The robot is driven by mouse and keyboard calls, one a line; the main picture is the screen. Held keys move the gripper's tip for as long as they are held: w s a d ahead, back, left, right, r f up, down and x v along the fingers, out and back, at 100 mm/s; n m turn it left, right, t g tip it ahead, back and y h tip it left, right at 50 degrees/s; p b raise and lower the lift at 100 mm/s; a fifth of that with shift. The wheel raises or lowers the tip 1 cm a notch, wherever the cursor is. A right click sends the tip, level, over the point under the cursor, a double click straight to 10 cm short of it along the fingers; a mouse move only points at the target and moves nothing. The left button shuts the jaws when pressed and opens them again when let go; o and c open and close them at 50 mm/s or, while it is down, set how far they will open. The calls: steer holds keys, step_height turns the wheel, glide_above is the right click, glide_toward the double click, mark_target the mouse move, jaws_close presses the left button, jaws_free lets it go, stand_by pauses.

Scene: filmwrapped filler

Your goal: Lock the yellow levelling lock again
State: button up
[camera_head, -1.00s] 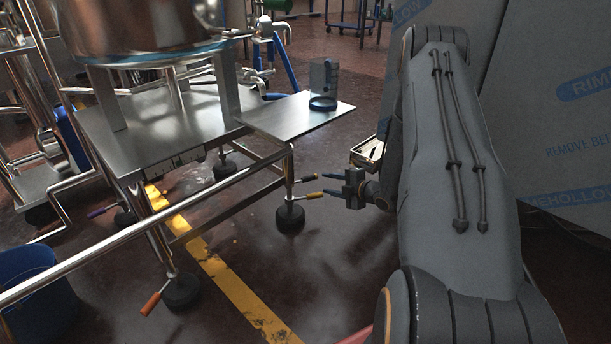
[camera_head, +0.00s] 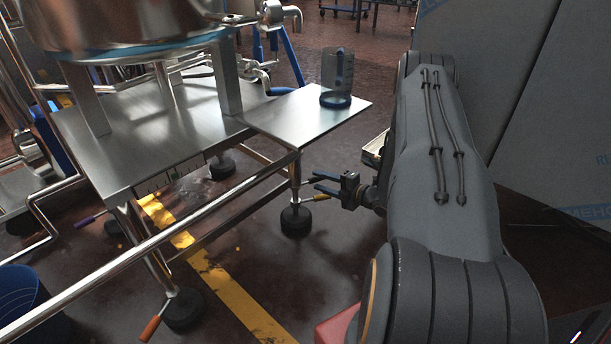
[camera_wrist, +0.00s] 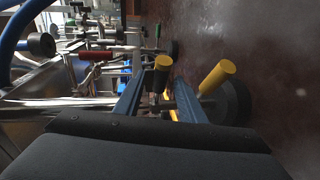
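The near right leg (camera_head: 297,180) of the steel table carries a yellow lever handle (camera_head: 321,197) just above its round black foot (camera_head: 296,220). My gripper (camera_head: 317,183), with blue fingers, is beside this leg, slightly above that handle. In the wrist view the fingers (camera_wrist: 160,95) are apart. A second, fully yellow handle (camera_wrist: 217,77) lies outside the right finger, near the black foot (camera_wrist: 236,98).
Other legs bear an orange handle (camera_head: 151,327) and a purple handle (camera_head: 85,222). A film-wrapped panel (camera_head: 545,110) stands right of my arm. A blue bucket (camera_head: 22,305) is at left.

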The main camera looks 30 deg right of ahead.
steer(key=b+x, duration=0.3)
steer(key=x, duration=0.3)
steer(key=shift+w, duration=0.25)
steer(key=shift+d+f, duration=0.15)
jaws_close()
